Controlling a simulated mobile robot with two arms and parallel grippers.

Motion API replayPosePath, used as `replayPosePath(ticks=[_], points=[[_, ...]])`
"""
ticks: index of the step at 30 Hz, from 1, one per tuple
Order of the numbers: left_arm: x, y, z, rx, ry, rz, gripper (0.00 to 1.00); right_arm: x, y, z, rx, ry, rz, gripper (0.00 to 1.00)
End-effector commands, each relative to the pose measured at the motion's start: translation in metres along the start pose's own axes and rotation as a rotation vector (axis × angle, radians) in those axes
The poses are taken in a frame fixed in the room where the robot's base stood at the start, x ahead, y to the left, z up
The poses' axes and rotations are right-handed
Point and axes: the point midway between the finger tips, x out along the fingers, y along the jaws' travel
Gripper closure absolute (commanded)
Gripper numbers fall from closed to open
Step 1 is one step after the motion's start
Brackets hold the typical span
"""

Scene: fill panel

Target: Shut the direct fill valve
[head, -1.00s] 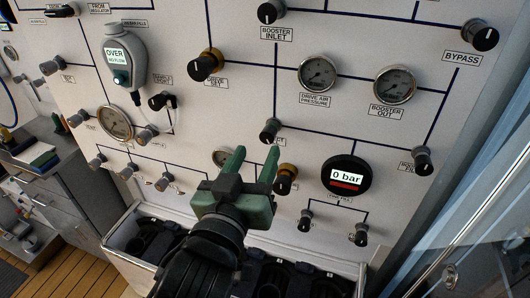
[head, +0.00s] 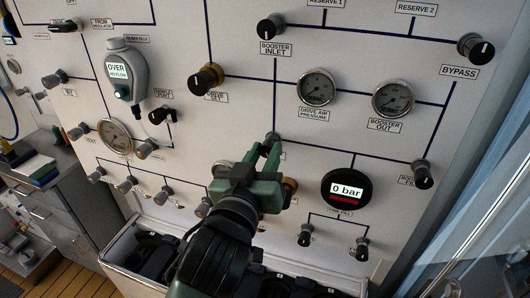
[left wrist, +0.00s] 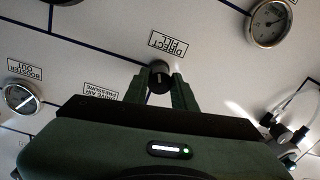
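The direct fill valve is a small black knob on the white panel. In the left wrist view the knob (left wrist: 160,76) sits between my fingertips, just below its DIRECT FILL label (left wrist: 168,44), which appears upside down. In the head view only the top of the knob (head: 272,137) shows past my green fingers. My left gripper (head: 265,145) is closed in on the knob, with one finger on each side and seemingly touching it. It also shows in the left wrist view (left wrist: 160,88). My right gripper is not in view.
A round gauge reading 0 bar (head: 346,190) is to the right of my gripper. The drive set knob (head: 207,78) is above left, and the booster inlet knob (head: 271,27) is above. A white bin (head: 118,255) with dark cylinders stands below the panel.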

Motion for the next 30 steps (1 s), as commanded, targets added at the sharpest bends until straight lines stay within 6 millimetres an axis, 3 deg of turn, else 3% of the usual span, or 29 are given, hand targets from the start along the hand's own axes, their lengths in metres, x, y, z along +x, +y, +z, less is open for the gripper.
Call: replayPosePath(ticks=[14,30], points=[[0.0,0.001,-0.001,0.084,0.002,0.001,1.0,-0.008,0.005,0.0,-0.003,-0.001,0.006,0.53],[0.0,0.0,-0.002,0.548,0.021,0.004,1.0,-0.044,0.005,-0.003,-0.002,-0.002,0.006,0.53]])
